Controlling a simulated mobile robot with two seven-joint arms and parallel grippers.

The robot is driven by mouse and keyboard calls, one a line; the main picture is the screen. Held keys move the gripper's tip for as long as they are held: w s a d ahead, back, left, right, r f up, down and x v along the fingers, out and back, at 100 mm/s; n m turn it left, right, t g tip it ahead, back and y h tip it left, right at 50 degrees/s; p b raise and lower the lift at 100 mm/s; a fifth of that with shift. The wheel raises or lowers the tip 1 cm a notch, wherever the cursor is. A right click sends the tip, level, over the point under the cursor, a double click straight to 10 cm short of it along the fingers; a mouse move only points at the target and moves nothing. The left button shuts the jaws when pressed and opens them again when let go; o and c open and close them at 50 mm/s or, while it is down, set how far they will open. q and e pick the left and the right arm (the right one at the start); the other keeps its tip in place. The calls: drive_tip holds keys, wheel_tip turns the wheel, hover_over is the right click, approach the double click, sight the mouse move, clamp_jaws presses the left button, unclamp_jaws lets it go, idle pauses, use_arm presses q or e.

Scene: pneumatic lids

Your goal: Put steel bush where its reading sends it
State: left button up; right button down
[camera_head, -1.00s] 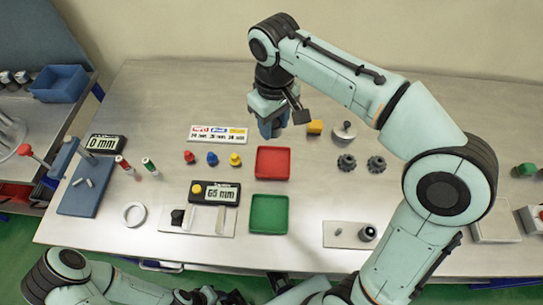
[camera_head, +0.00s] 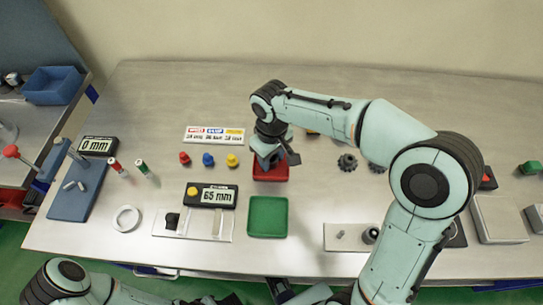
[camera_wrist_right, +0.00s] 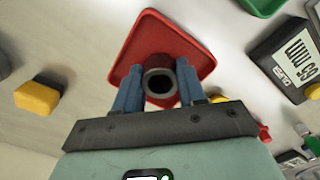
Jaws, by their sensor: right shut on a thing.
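The steel bush (camera_wrist_right: 160,82), a short grey cylinder with a dark bore, is between the blue fingers of my right gripper (camera_wrist_right: 160,92) in the right wrist view. My right gripper (camera_head: 267,158) is shut on it, over the red tray (camera_head: 270,174). The bush is hidden in the head view, and I cannot tell whether it touches the tray. The red tray also shows behind the bush in the wrist view (camera_wrist_right: 150,32). A gauge display (camera_head: 211,195) reads 65 mm; another display (camera_head: 97,146) reads 0 mm. My left gripper is at most a cut-off dark part at the bottom edge.
A green tray (camera_head: 268,217) lies in front of the red one. A label card (camera_head: 214,135) with red, blue and yellow headings stands behind red, blue and yellow knobs (camera_head: 208,159). Dark gears (camera_head: 347,163) lie to the right. A pale ring (camera_head: 126,218) lies at the left.

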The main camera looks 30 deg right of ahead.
drive_tip(key=shift+f, duration=0.15)
drive_tip(key=c, duration=0.7)
unclamp_jaws()
drive_tip(key=shift+o, duration=0.2)
drive_tip(key=shift+r, duration=0.5)
wheel_tip(320, 180, up, 11)
drive_tip(key=p, duration=0.2)
drive_tip(key=shift+r, duration=0.2)
